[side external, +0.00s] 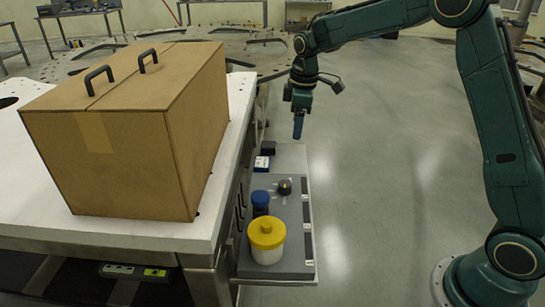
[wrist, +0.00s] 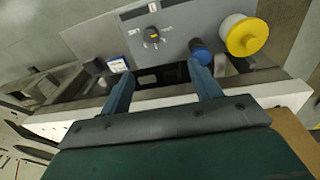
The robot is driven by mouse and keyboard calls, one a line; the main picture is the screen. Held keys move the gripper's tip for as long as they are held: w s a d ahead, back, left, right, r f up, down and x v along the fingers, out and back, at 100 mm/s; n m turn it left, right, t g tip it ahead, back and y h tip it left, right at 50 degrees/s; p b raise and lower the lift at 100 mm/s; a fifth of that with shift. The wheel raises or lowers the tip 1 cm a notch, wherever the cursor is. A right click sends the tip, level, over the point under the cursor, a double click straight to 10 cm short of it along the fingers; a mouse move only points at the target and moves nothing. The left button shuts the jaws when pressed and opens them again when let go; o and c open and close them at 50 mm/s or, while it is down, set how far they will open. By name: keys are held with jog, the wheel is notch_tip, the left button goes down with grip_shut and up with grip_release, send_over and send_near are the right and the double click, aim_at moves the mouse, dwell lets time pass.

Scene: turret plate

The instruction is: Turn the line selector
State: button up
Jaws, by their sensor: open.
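The line selector is a small black knob (side external: 284,187) on a grey panel (side external: 292,255) at the side of the white table. In the wrist view the knob (wrist: 153,36) shows a yellow mark, with pale labels around it too small to read. My gripper (side external: 298,130) hangs above and behind the panel in the side view, apart from the knob. In the wrist view its two blue fingers (wrist: 158,76) are spread with nothing between them, and the knob lies beyond their tips.
A small blue-and-white box (side external: 261,163) sits behind the panel. A large cardboard box (side external: 140,130) stands on the table (side external: 120,228). The floor right of the panel is clear.

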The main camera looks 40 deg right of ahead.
jog(key=n+g, duration=0.1)
jog(key=n, duration=0.1)
send_over(285, 183)
notch_tip(285, 183, down, 11)
jog(key=shift+s+a, duration=0.1)
notch_tip(285, 183, down, 14)
jog(key=shift+r, duration=0.2)
dwell(0.4)
jog(key=c, duration=1)
